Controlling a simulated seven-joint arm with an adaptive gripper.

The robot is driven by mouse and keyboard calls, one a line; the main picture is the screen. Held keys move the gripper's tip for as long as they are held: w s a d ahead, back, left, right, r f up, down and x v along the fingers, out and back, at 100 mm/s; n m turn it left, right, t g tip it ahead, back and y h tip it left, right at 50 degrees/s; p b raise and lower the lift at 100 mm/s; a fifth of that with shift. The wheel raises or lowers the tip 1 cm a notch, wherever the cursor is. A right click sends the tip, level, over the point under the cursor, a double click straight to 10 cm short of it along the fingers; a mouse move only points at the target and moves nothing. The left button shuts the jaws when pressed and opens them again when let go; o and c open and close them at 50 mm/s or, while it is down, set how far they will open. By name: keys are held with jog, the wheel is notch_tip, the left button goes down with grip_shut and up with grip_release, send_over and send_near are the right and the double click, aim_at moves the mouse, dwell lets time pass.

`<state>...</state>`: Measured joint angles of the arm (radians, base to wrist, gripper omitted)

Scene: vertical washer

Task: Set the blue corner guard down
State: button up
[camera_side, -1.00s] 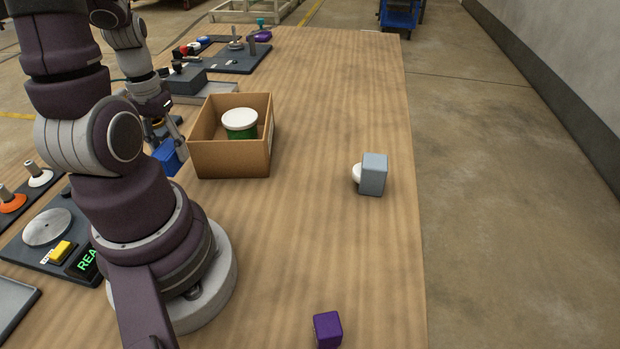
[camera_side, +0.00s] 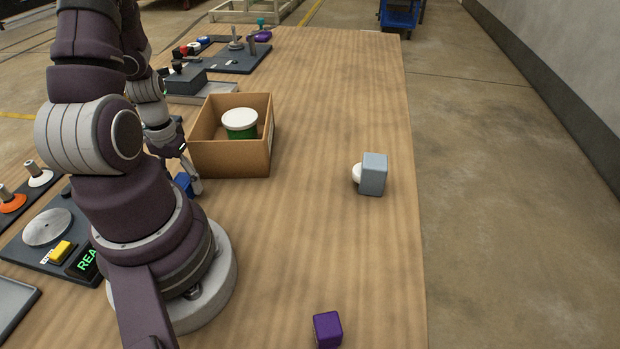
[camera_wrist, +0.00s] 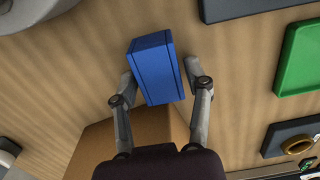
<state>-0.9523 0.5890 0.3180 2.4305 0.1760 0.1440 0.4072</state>
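The blue corner guard (camera_wrist: 153,70) looks like a blue block between the two fingers of my gripper (camera_wrist: 160,75) in the wrist view. In the side view only a small part of the blue guard (camera_side: 183,182) shows, beside the gripper finger (camera_side: 195,185), just left of the cardboard box. My arm hides the rest. I cannot tell whether the guard touches the table.
An open cardboard box (camera_side: 231,160) holds a green tub with a white lid (camera_side: 240,122). A grey block (camera_side: 374,175) with a white round thing beside it and a purple block (camera_side: 327,329) stand on the table. A green tray (camera_wrist: 300,58) lies right in the wrist view. The table's right side is mostly clear.

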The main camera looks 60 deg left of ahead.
aim_at(182, 181)
jog(key=shift+o, duration=0.7)
notch_tip(182, 181, up, 12)
jog(key=w+d+r+m+t, duration=0.3)
jog(key=w+d+r+m, duration=0.2)
jog(key=w+d, duration=0.3)
jog(key=shift+w+r+y, duration=0.15)
jog(key=shift+w+y, duration=0.25)
jog(key=shift+w, duration=0.2)
jog(key=shift+o, duration=0.2)
jog(key=w+d+r+m+t, duration=0.1)
jog(key=d+r+m+t, duration=0.1)
jog(key=d, duration=0.6)
jog(key=shift+w+r+m+t+h, duration=0.15)
jog(key=shift+r+m+t+h, duration=0.25)
jog(key=shift+m, duration=0.6)
